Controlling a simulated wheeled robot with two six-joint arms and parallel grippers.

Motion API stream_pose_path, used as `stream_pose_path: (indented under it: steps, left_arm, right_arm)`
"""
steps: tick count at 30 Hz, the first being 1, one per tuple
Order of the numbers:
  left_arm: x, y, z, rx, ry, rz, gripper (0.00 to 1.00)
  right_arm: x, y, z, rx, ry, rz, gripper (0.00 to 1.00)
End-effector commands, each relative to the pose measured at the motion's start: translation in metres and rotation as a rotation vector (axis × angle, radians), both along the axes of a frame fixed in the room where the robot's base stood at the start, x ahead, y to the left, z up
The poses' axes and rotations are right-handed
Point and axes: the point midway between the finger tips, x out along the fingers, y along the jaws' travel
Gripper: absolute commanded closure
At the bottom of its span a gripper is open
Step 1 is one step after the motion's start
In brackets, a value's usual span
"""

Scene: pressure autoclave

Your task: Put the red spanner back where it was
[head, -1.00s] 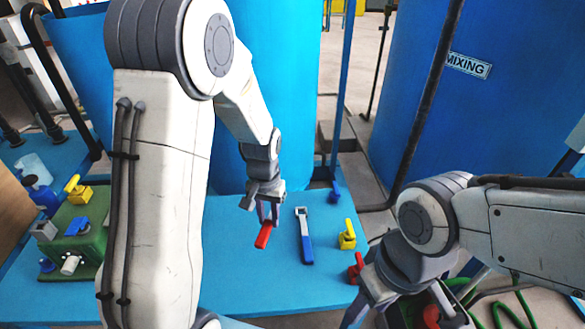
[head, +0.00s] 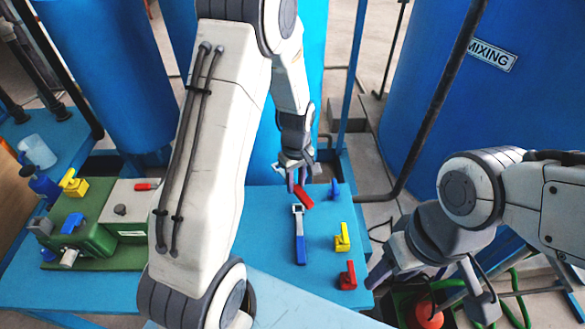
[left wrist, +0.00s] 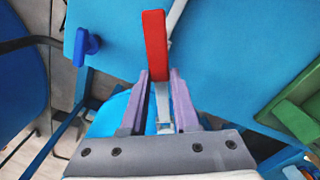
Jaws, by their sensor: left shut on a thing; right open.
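The red spanner is in my left gripper (head: 297,181), which is shut on its metal shank. Its red handle (head: 304,196) sticks out below the fingers, tilted, near the far end of the blue-handled spanner (head: 299,238) on the blue table. In the left wrist view the red handle (left wrist: 154,45) points away from the fingertips (left wrist: 161,85), with the shank between them. Whether it touches the table is unclear. My right gripper (head: 430,285) is open and empty at the right, beyond the table edge.
Yellow (head: 342,238), red (head: 347,276) and blue (head: 334,190) valve-like pieces stand along the right of the table (head: 270,268). A green unit (head: 85,228) with coloured handles stands at the left. A red ball-like thing (head: 425,314) is below my right gripper. Large blue tanks (head: 440,110) stand behind.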

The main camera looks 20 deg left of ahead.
Motion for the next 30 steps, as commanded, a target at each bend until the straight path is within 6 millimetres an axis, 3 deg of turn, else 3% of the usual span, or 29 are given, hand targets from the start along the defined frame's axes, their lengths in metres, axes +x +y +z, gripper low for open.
stream_pose_path:
  steps: [1, 9, 15, 21, 30]
  left_arm:
    - [0.001, 0.003, 0.007, 0.001, 0.005, 0.139, 1.00]
    - [0.011, 0.015, 0.004, 0.001, 0.003, 0.890, 1.00]
    - [0.014, 0.021, 0.000, 0.000, 0.001, 1.271, 1.00]
    - [0.015, 0.022, -0.005, 0.000, 0.001, 1.418, 1.00]
    - [0.015, 0.022, -0.024, 0.000, 0.001, 1.426, 1.00]
  right_arm:
    - [0.000, 0.000, 0.016, 0.000, 0.000, 0.000, 0.41]
    - [0.000, 0.000, 0.054, 0.000, 0.000, 0.000, 0.41]
    - [0.000, 0.000, 0.070, 0.000, 0.000, 0.000, 0.41]
    - [0.000, 0.000, 0.072, 0.000, 0.000, 0.000, 0.41]
    - [0.000, 0.000, 0.056, 0.000, 0.000, 0.000, 0.41]
